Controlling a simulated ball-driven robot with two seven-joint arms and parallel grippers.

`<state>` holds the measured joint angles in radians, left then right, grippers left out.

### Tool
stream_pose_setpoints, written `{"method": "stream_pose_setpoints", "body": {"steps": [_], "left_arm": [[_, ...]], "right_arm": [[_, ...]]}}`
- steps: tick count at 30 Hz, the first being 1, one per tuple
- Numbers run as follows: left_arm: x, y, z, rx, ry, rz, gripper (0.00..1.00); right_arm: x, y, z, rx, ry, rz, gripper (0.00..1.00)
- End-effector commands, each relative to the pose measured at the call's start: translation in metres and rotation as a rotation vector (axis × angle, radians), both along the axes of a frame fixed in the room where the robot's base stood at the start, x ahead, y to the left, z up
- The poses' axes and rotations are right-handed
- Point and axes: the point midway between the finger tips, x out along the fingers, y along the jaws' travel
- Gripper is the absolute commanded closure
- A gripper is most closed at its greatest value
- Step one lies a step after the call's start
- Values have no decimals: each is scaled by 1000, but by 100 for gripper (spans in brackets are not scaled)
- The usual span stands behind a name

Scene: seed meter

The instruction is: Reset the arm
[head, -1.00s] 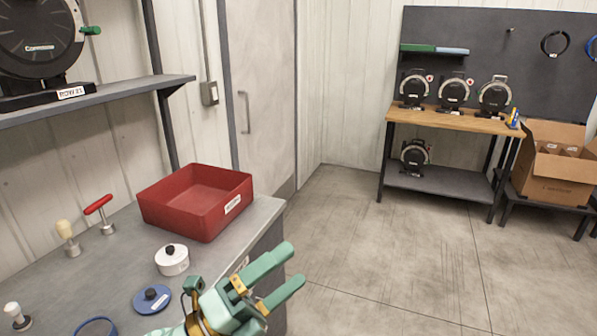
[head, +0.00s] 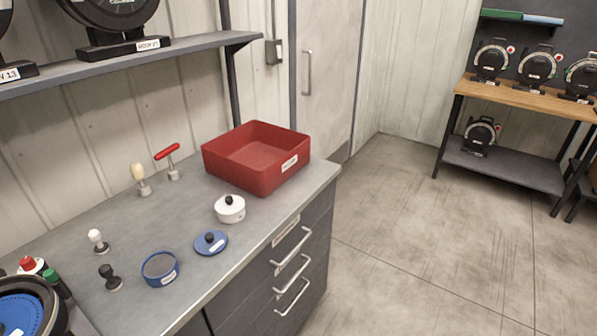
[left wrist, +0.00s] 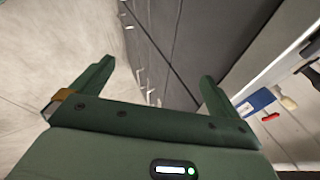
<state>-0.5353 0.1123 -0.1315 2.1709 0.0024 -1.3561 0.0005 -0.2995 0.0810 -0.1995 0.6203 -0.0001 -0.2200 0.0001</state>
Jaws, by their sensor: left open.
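My left gripper (left wrist: 150,85) shows in the left wrist view with its two green fingers wide apart and nothing between them. Beyond the fingers are the floor and the dark drawer front of the counter. In the head view no gripper shows now. My right gripper is in neither current view.
A grey counter (head: 205,265) holds a red bin (head: 257,157), a white lidded pot (head: 230,208), a blue lid (head: 211,243), a blue dish (head: 160,268) and several knobbed tools. A shelf (head: 120,65) overhangs it. Open floor (head: 420,260) lies right, before a wooden-topped bench (head: 525,97).

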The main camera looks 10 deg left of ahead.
Motion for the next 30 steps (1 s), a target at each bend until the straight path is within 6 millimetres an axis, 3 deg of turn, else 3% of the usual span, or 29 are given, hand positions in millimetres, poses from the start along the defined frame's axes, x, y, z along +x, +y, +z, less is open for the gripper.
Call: {"method": "stream_pose_setpoints", "body": {"steps": [5,8,12,15,18,21,24,30], "left_arm": [[-17,-17,-73,-100,81,7,0],[-42,-25,-122,-169,137,31,0],[-104,-34,-189,-275,230,102,0],[-153,-34,-219,-330,282,167,0],[-194,-30,-234,-361,317,226,0],[-221,-27,-241,-377,337,266,0],[-233,-26,-244,-383,344,286,0],[-236,-25,-245,-385,346,289,3]], "right_arm": [[4,1,18,1,-9,0,60],[6,1,30,1,-13,0,60],[9,1,48,2,-21,0,60],[10,2,59,2,-25,0,60],[11,2,66,3,-27,0,60],[12,2,70,2,-28,0,60],[12,2,71,2,-28,0,60],[11,2,70,2,-28,0,62]]}}
